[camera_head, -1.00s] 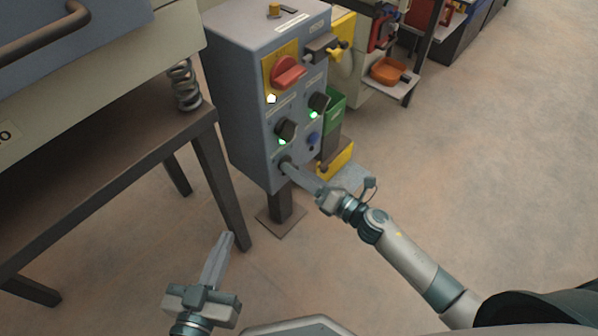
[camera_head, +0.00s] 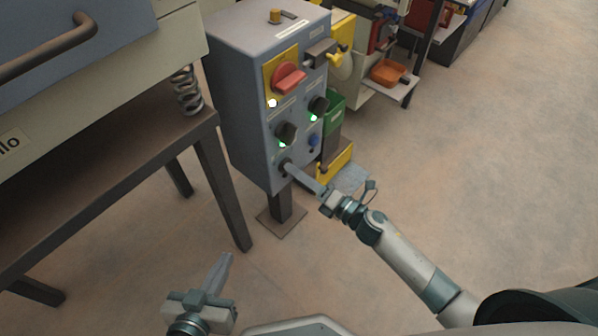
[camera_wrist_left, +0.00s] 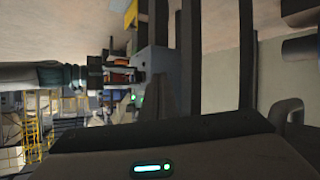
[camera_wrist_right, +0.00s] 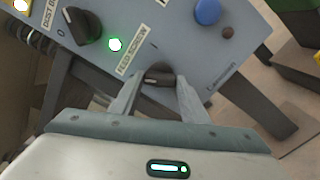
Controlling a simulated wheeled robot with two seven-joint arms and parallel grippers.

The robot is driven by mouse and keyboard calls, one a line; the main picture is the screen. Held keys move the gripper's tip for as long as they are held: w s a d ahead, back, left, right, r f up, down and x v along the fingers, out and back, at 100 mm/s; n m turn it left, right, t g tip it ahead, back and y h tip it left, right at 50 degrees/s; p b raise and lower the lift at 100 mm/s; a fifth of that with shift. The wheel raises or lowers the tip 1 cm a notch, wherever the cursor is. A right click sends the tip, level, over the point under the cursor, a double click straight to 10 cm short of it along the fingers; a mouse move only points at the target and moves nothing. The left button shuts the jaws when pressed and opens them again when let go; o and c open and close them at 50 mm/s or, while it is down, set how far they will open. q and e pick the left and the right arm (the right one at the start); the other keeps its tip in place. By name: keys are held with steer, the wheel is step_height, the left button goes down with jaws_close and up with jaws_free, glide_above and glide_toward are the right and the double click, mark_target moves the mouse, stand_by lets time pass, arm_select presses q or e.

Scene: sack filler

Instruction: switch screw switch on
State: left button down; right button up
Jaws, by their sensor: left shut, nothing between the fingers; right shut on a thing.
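The screw switch is a dark rotary knob (camera_wrist_right: 158,76) low on the grey control box (camera_head: 235,95), under a label that seems to read FEED SCREW. My right gripper (camera_wrist_right: 160,84) is shut on this knob, one finger on each side, and the wrist is close to the panel. In the head view my right gripper (camera_head: 291,171) reaches the lower left of the panel front. Any lamp below the knob is hidden by the gripper. My left gripper (camera_head: 227,258) is shut and empty, low at the left, away from the box.
Two more black knobs, at left (camera_head: 286,133) and right (camera_head: 318,107), have lit green lamps by them. A red switch (camera_head: 289,76) on a yellow plate is above. A blue button (camera_wrist_right: 207,12) is near the held knob. A brown table (camera_head: 110,185) stands left.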

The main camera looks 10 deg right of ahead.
arm_select(q)
steer(key=s+a+f+g+y+p, duration=0.3)
steer(key=s+a+f+g+p, duration=0.3)
steer(key=s+a+g+p, duration=0.1)
steer(key=shift+s+a+g+y, duration=0.4)
steer(key=shift+s+a+g, duration=0.3)
steer(key=shift+a, duration=0.5)
arm_select(e)
steer(key=shift+m, duration=6.7)
arm_select(q)
steer(key=shift+s, duration=0.1)
arm_select(e)
steer(key=o, duration=1.1)
steer(key=shift+c, duration=0.2)
steer(key=shift+s+d, duration=0.1)
arm_select(q)
steer(key=shift+f, duration=0.1)
arm_select(e)
steer(key=v, duration=1.7)
